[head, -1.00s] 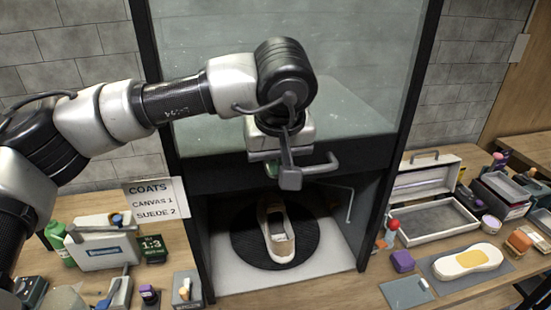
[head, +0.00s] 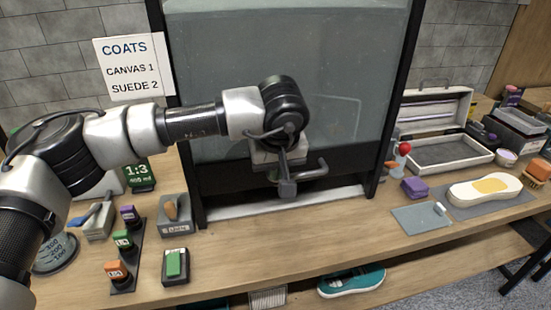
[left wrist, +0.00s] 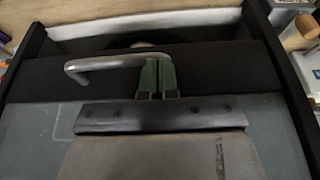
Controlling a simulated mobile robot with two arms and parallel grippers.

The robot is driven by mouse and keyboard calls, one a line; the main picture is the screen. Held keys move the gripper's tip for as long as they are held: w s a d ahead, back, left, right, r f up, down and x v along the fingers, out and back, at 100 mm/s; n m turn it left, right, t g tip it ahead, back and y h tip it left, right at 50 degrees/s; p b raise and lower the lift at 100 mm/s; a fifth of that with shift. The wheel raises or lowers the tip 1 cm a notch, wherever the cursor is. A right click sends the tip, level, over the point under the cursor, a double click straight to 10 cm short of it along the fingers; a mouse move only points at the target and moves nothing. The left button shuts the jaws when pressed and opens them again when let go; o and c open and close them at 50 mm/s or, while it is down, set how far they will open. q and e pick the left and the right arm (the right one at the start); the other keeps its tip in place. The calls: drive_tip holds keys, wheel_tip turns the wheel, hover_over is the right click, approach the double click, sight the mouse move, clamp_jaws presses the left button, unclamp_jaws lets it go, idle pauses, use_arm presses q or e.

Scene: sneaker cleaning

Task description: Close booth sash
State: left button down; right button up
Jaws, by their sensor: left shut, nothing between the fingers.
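The booth sash (head: 345,75) is a tall glass pane with a black bottom rail (head: 347,163). It is lowered close to the booth floor (head: 235,210), with a narrow dark gap below the rail. A grey bar handle (head: 318,170) sticks out from the rail. My left gripper (head: 287,187) is shut at the handle with nothing in its fingers. In the left wrist view its green fingertips (left wrist: 157,79) overlap the right part of the handle (left wrist: 110,61); I cannot tell whether they touch it. The sneaker inside the booth is hidden in the head view. My right gripper is not in view.
Stamp-like bottles (head: 122,240), a green block on a dark base (head: 175,264) and a grey holder (head: 174,213) stand left of the booth. The front-middle bench is clear.

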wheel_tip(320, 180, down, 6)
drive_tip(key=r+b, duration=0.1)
drive_tip(key=b, duration=0.3)
use_arm(q)
wheel_tip(320, 180, down, 10)
drive_tip(key=shift+r+b, duration=0.25)
drive_tip(key=shift+b, duration=0.55)
drive_tip(key=shift+s+f, duration=0.1)
drive_tip(key=shift+f, duration=0.15)
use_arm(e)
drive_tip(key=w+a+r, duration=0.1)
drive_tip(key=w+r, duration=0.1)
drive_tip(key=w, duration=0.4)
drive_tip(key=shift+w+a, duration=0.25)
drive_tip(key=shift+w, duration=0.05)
use_arm(q)
drive_tip(key=shift+s, duration=0.1)
